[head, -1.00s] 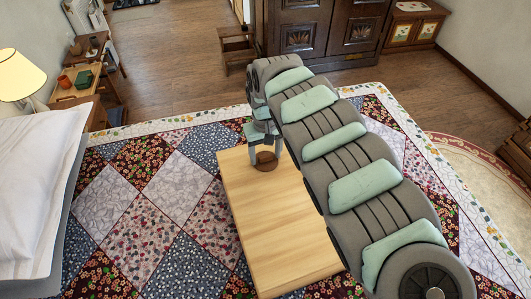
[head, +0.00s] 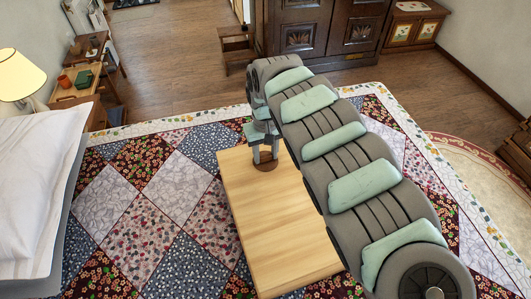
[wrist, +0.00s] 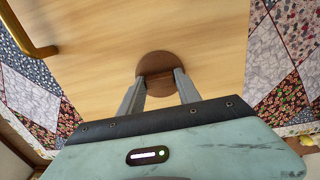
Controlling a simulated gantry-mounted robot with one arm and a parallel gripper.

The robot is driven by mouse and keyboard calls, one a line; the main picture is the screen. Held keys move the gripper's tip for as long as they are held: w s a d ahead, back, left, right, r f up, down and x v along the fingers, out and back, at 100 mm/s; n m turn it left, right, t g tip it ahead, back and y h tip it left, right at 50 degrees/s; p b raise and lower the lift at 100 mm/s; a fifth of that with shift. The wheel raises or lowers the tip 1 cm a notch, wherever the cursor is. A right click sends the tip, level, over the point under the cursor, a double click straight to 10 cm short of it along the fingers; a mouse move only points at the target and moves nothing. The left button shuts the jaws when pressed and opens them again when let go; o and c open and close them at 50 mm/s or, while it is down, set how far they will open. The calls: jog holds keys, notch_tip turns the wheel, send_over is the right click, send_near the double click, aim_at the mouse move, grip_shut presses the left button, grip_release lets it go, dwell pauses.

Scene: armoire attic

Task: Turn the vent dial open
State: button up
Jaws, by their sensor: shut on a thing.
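The vent dial is a round dark brown knob (wrist: 155,61) on a pale wooden top (head: 275,225). In the wrist view a raised bar crosses its middle. My gripper (wrist: 158,80) comes down over it with one grey finger on each side of the bar, shut on the dial. In the head view my gripper (head: 265,162) stands at the far end of the wooden top, and its fingers hide part of the dial. I see no marking that tells how far the dial is turned.
A brass handle (wrist: 32,38) is at the upper left in the wrist view. A bed (head: 35,190) is at the left and a dark wardrobe (head: 325,30) at the back. A small stool (head: 237,45) stands by it.

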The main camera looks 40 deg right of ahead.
jog(key=shift+r+n+p, duration=0.1)
jog(key=shift+n+p, duration=0.2)
jog(key=shift+n, duration=0.1)
grip_shut()
jog(key=n+p, duration=0.2)
jog(key=n, duration=0.1)
jog(key=shift+n, duration=0.4)
jog(key=n+p, duration=0.2)
jog(key=n, duration=0.2)
jog(key=shift+n, duration=0.3)
jog(key=n+p, duration=0.1)
jog(key=n, duration=0.3)
jog(key=shift+p, duration=0.4)
jog(key=n, duration=0.4)
jog(key=shift+n+p, duration=0.3)
jog(key=shift+p, duration=0.05)
jog(key=o, duration=1.3)
grip_release()
